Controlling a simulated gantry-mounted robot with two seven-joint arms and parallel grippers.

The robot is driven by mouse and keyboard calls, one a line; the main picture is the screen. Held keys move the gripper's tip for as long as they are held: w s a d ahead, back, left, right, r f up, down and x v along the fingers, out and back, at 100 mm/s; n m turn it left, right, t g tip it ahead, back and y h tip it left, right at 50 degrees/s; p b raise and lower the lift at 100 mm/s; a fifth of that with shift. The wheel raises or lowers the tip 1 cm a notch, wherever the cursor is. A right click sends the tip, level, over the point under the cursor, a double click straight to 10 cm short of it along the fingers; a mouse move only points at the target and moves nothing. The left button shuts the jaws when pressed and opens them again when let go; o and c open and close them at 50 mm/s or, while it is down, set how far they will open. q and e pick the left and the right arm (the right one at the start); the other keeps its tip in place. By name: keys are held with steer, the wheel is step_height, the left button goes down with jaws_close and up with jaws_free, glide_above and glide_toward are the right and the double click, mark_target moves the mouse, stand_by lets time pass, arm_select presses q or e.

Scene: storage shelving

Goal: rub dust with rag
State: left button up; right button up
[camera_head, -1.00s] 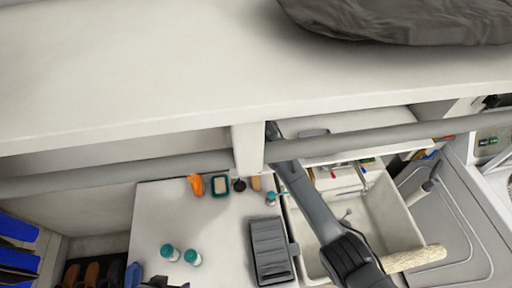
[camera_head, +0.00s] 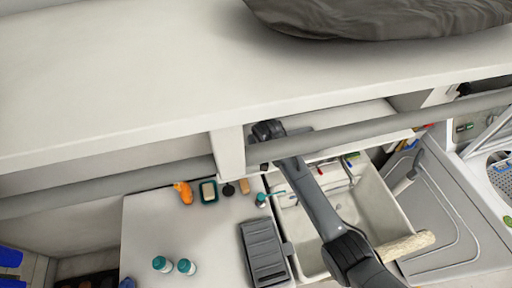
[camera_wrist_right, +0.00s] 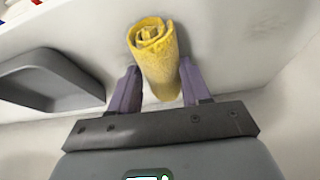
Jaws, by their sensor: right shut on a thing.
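The rag (camera_wrist_right: 157,60) is a rolled yellow cloth, seen end-on in the right wrist view. My right gripper (camera_wrist_right: 157,84) is shut on it, with one purple finger on either side. The rag is against or close to a pale shelf surface (camera_wrist_right: 225,45); I cannot tell if they touch. In the head view my right arm reaches up from the lower right, behind the rail, to the lower shelf. The rag and right fingers are hidden there. No dust patch can be made out for certain. My left gripper is out of view.
A grey tray (camera_wrist_right: 50,82) lies on the surface left of the rag. A wide upper shelf (camera_head: 120,80) and a grey rail (camera_head: 400,128) run close to my arm. Below are a sink (camera_head: 372,205) and a counter (camera_head: 190,225) with several bottles and small items.

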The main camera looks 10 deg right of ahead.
steer(key=shift+w+d, duration=0.15)
steer(key=shift+d, duration=2.25)
